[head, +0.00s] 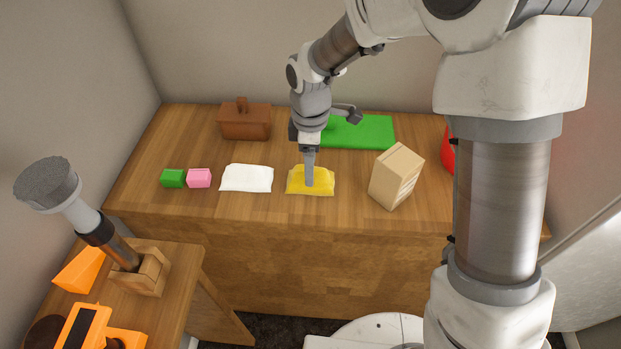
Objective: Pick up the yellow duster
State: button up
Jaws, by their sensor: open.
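The yellow duster (298,184) lies flat on the wooden counter (130,200), near its front edge. My gripper (310,184) points straight down over the middle of the duster, with its tip at or just above the cloth. The gripper hides part of the duster's centre. I see the fingers edge-on, and the gripper is open. I cannot tell from this view whether the fingers touch the cloth.
A white cloth (246,178) lies just left of the duster, then pink (199,178) and green (172,178) blocks. A tan block (397,177) stands to the right. Behind are a brown box with a handle (244,122) and a green board (365,131). A red object (448,152) is partly hidden.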

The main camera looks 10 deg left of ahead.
jog(key=shift+f, duration=0.8)
grip_shut()
notch_tip(320, 180, up, 10)
jog(key=shift+r+p, duration=0.1)
jog(key=shift+p, duration=0.6)
jog(key=c, duration=0.7)
grip_release()
grip_shut()
